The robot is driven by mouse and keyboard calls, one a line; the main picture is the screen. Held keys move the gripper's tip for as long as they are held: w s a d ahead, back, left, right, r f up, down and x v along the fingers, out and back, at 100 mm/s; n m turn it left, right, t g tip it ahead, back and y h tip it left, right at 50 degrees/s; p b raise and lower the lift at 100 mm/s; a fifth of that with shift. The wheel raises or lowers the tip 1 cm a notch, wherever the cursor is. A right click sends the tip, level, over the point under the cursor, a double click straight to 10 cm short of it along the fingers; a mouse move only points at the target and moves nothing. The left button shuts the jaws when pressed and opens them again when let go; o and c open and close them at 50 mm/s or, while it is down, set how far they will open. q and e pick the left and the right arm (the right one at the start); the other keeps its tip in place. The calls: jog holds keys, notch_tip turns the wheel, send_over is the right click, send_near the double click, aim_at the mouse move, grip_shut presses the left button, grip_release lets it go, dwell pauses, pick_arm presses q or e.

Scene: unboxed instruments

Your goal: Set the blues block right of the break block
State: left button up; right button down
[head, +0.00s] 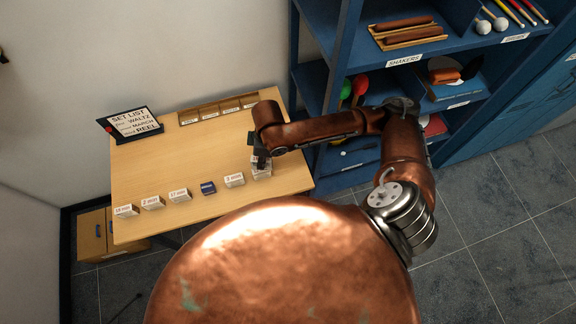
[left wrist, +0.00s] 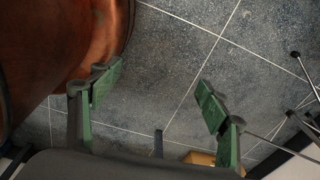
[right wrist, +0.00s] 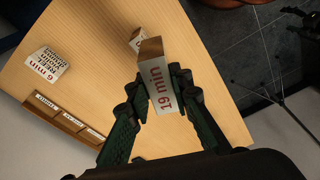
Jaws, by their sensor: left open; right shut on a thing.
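A row of small wooden blocks with white printed faces lies along the table's front, with one dark blue block (head: 208,188) among them. Its label is too small to read, so I cannot confirm that it is the break block. My right gripper (head: 262,158) is at the right end of the row, shut on a block (right wrist: 158,82) whose visible face reads "19 min". I cannot read its title or tell whether it touches the table. A neighbouring block (head: 234,180) stands just left of it. My left gripper (left wrist: 155,85) is open and empty above the floor.
A wooden holder (head: 218,108) with labelled slots lies at the table's back. A set list sign (head: 133,122) stands at the back left. Blue shelves (head: 345,60) with instruments stand at the right. The middle of the table (head: 190,150) is clear.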

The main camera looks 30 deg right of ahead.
jog(key=s+f+n+p, duration=0.1)
jog(key=s+f+n, duration=0.2)
jog(key=n, duration=0.1)
jog(key=shift+g, duration=0.3)
jog(key=w+d+f, duration=0.1)
jog(key=d+f, duration=0.2)
jog(key=w+d+f, duration=0.1)
jog(key=d+f, duration=0.2)
jog(key=d, duration=0.1)
jog(key=w+d+f, duration=0.1)
jog(key=d+f, duration=0.2)
jog(key=shift+w+d+p, duration=0.2)
jog(key=shift+w+p, duration=0.15)
jog(key=shift+p, duration=0.05)
jog(key=shift+w+d+f, duration=0.1)
jog(key=shift+d+f, duration=0.05)
jog(key=shift+f, duration=0.8)
jog(key=shift+d+f, duration=0.15)
jog(key=shift+f, duration=0.75)
pick_arm(q)
jog(key=shift+w+d+r, duration=0.1)
jog(key=shift+w+r, duration=0.95)
jog(key=shift+r, duration=0.15)
pick_arm(e)
jog(key=shift+f, duration=0.1)
